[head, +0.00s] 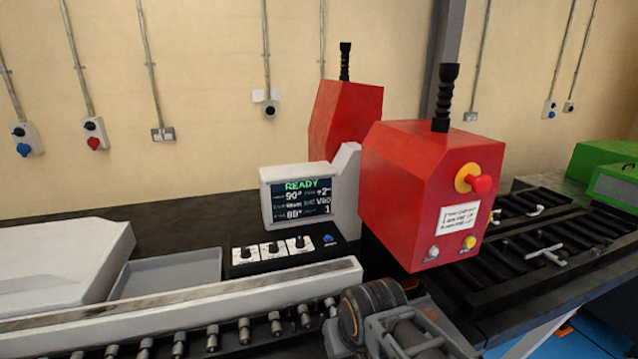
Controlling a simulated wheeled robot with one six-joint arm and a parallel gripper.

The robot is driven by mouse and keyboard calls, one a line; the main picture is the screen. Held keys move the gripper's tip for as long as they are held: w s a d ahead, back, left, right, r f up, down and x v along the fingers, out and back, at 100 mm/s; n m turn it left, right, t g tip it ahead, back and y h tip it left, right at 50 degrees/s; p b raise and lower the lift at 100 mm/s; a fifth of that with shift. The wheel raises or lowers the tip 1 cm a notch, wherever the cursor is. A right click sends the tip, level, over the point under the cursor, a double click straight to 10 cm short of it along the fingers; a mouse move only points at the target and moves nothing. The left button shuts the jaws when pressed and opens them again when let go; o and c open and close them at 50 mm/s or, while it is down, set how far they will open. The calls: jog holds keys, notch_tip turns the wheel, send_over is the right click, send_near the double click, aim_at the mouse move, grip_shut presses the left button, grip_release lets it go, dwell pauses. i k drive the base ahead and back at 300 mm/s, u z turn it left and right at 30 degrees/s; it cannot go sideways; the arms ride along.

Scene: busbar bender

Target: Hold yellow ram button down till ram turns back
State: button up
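The yellow ram button (469,242) is on the lower right of the front face of the red machine head (408,185). Nothing touches it. A pale grey button (432,252) sits to its left. A red mushroom button on a yellow disc (480,184) is higher up, above a white label (458,217). The ram itself cannot be made out. My gripper (424,342) appears at the bottom edge, below the red head and apart from the buttons. It is partly cut off, and its fingers cannot be made out clearly.
A grey-white display (300,198) reads READY. Below it are several black knobs (273,248) and a blue button (328,238). A white rail with rollers (200,300) runs along the front left. A dark slatted table (560,235) with small pale pieces lies right.

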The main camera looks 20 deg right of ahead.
aim_at(469, 242)
jog(key=k, duration=0.65)
jog(key=z, duration=0.95)
jog(key=i, duration=0.5)
jog(key=z, duration=0.05)
